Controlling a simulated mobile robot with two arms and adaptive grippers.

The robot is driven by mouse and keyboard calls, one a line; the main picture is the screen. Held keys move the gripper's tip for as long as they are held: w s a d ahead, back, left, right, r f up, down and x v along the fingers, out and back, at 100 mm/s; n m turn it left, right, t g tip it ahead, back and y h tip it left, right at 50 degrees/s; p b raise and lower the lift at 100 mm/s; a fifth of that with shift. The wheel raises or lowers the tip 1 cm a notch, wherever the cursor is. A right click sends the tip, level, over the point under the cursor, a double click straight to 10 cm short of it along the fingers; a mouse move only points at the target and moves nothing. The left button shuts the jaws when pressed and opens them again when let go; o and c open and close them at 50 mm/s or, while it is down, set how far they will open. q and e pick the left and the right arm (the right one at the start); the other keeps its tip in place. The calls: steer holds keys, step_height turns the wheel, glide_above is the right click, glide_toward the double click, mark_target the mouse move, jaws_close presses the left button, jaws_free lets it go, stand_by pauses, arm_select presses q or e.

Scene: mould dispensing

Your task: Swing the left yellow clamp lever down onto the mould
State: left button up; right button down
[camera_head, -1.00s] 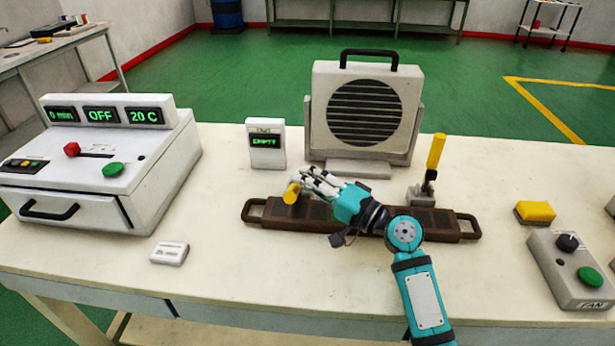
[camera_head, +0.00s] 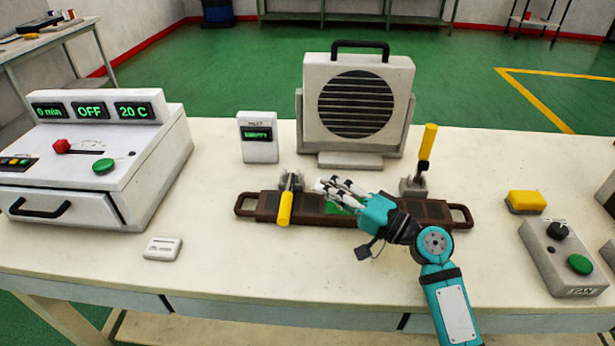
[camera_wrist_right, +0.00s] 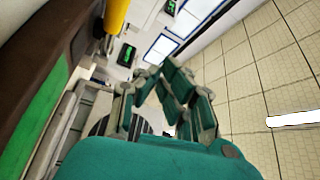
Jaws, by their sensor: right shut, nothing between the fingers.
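The brown mould (camera_head: 385,208) lies flat on the table, with a handle at each end and a green patch near its middle. The left yellow clamp lever (camera_head: 285,208) is down across the mould, its yellow grip pointing to the front edge; it also shows in the right wrist view (camera_wrist_right: 117,15). The right clamp lever (camera_head: 427,143) stands upright. My right gripper (camera_head: 328,187) is shut and empty over the middle of the mould, to the right of the left lever and apart from it. It hides part of the mould. My left gripper is not in view.
A fan (camera_head: 358,105) stands behind the mould, with a small display box (camera_head: 257,137) to its left. The oven (camera_head: 150,165) is at far left. A yellow button (camera_head: 525,202) and fan control box (camera_head: 565,260) are at right. The front table strip is mostly clear.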

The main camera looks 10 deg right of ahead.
steer(key=v, duration=0.5)
stand_by(0.4)
